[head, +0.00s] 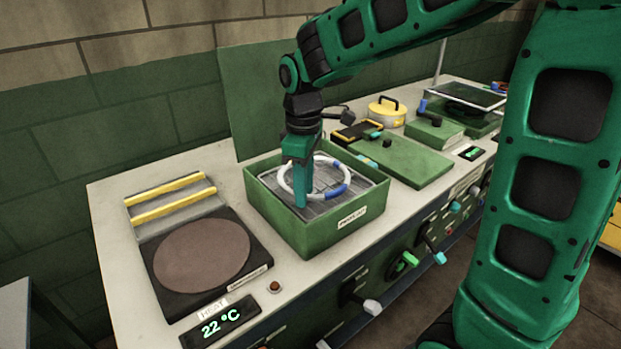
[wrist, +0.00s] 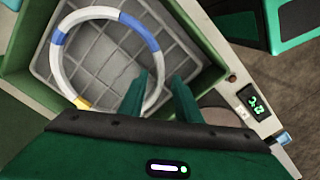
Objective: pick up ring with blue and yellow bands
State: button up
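The white ring with blue and yellow bands (head: 337,190) is in the green box (head: 283,224), over the grey gridded floor. In the wrist view the ring (wrist: 140,31) shows two blue bands and a yellow band at its lower left.
The box walls stand close around my gripper, and an upright green panel (head: 262,100) is behind. A hot plate (head: 201,256) reading 22 °C is at the left. A green board (head: 404,160) and a yellow pot (head: 386,113) are at the right.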

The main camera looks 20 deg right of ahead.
grip_shut()
jog(key=shift+r, duration=0.1)
